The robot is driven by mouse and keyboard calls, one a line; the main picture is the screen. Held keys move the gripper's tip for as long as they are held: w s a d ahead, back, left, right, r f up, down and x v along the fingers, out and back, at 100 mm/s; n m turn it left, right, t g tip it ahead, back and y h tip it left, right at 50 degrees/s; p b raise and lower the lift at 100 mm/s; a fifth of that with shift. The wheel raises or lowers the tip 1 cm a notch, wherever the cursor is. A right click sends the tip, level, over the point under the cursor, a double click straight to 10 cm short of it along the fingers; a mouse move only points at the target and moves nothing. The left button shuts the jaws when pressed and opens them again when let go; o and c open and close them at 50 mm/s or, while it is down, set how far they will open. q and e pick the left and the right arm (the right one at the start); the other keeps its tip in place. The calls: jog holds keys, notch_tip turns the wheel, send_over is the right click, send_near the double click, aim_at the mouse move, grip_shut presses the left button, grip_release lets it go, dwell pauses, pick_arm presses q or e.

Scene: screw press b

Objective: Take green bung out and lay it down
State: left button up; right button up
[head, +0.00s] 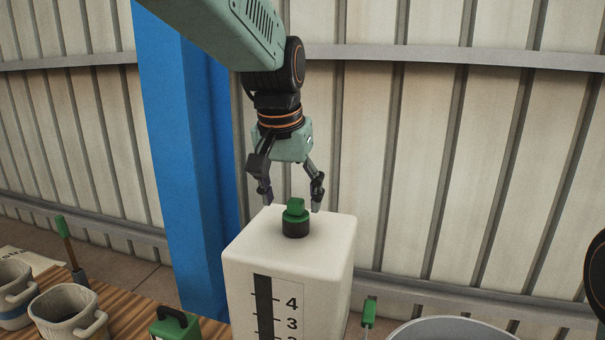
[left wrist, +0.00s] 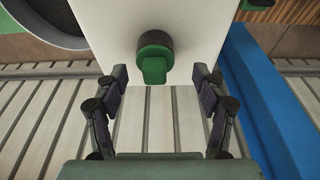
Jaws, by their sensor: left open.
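The green bung (head: 296,208) sits in a dark round neck (head: 296,228) on top of a white tank (head: 290,262) with a numbered level scale. In the left wrist view the green bung (left wrist: 154,68) is at the upper middle, seen from above. My left gripper (head: 292,204) points down just behind and above the bung, its fingers open and empty. In the left wrist view the open fingers (left wrist: 160,82) stand on either side, a little below the bung and apart from it. My right gripper is not in view.
Mugs (head: 70,312) and a green handled object (head: 175,324) stand on a wooden surface (head: 122,300) at lower left. A grey round rim (head: 450,330) and a green-handled tool (head: 369,312) are at lower right. A blue post (head: 185,150) rises left of the tank.

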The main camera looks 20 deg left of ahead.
pick_arm(q)
jog(key=shift+w+d+f, duration=0.2)
jog(key=shift+d+f, duration=0.1)
jog(key=shift+f, duration=0.35)
jog(key=shift+w+d+f, duration=0.2)
jog(key=shift+d+f, duration=0.05)
jog(key=shift+f, duration=0.4)
jog(key=shift+a, duration=0.45)
jog(key=shift+c, duration=0.7)
jog(key=shift+d, duration=0.35)
jog(key=c, duration=0.4)
jog(key=shift+a, duration=0.25)
jog(key=c, duration=0.5)
jog(key=shift+d, duration=0.1)
jog(key=shift+c, duration=0.8)
jog(key=o, duration=0.5)
jog(key=c, duration=0.7)
jog(key=shift+o, duration=0.2)
